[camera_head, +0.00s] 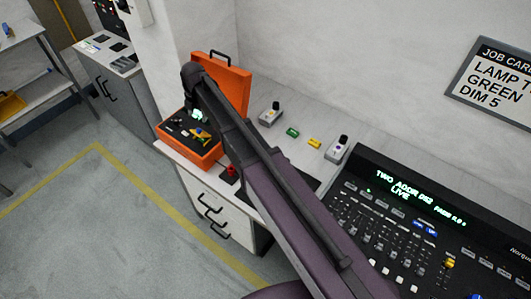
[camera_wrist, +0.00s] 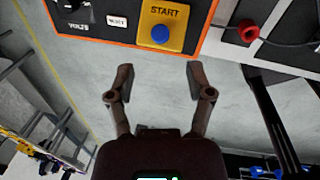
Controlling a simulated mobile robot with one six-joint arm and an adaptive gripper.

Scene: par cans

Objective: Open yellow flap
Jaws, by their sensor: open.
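The yellow flap (camera_wrist: 175,14) is a square plate marked START with a round blue piece on it, at the top middle of the wrist view. It appears to lie flat in the panel of an orange case. In the head view the yellow flap (camera_head: 204,141) shows small inside the case (camera_head: 190,151). My gripper (camera_wrist: 158,80) is open and empty, its two fingers spread below the flap in the wrist view and apart from it. In the head view my arm covers part of the case, and my fingers cannot be made out clearly.
The case's orange lid (camera_head: 237,90) stands open behind. A red piece (camera_head: 230,171) with a cable lies on the bench right of the case. A green block (camera_head: 292,132), a yellow block (camera_head: 314,143) and a lighting console (camera_head: 400,215) are further right. Open floor lies left.

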